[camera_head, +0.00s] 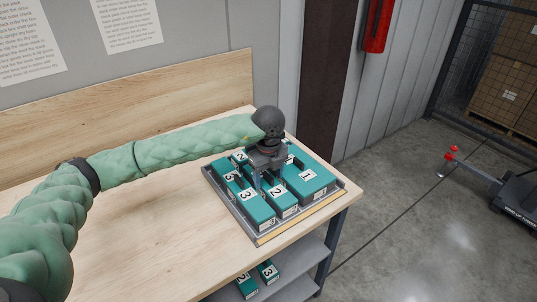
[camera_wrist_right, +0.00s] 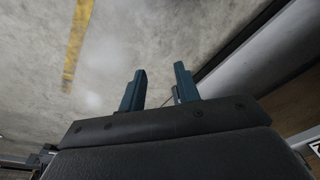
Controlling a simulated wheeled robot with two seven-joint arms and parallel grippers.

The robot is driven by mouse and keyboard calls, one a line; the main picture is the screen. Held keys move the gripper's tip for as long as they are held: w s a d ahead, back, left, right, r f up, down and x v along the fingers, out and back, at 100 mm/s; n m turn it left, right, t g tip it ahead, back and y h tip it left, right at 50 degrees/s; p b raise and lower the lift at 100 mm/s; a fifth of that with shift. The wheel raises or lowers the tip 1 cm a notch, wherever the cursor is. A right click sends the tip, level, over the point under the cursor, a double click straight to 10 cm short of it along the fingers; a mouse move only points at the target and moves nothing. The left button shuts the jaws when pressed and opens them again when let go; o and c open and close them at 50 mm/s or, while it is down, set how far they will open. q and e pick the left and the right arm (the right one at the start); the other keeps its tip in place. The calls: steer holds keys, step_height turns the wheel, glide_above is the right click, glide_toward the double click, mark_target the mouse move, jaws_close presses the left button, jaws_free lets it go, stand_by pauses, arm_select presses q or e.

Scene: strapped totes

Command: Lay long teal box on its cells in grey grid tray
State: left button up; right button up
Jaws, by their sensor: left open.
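The grey grid tray (camera_head: 229,208) sits on the right end of the wooden table, filled with several teal boxes marked 1, 2 or 3. A long teal box marked 2 (camera_head: 283,201) lies along the tray's middle, between a box marked 3 (camera_head: 253,207) and a wider box marked 1 (camera_head: 310,181). My left gripper (camera_head: 265,182) is open, pointing down over the middle of the tray, close above or at the box marked 2. It hides part of the boxes; contact cannot be told. My right gripper (camera_wrist_right: 160,78) is open and empty, over the concrete floor.
The wooden table (camera_head: 150,230) is clear left of the tray. More teal boxes (camera_head: 268,270) lie on the shelf below. A wooden backboard (camera_head: 120,103) stands behind the table. Open floor (camera_head: 420,220) lies to the right, with a red-tipped cart (camera_head: 515,195) beyond.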

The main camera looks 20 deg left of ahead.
mark_target(268, 175)
arm_select(q)
step_height(268, 175, up, 10)
steer(key=b, duration=0.3)
steer(key=shift+f, duration=0.2)
arm_select(e)
step_height(268, 175, up, 14)
steer(key=shift+w+a+f, duration=0.2)
steer(key=shift+w+a, duration=0.05)
steer(key=shift+a, duration=0.2)
steer(key=shift+f, duration=0.1)
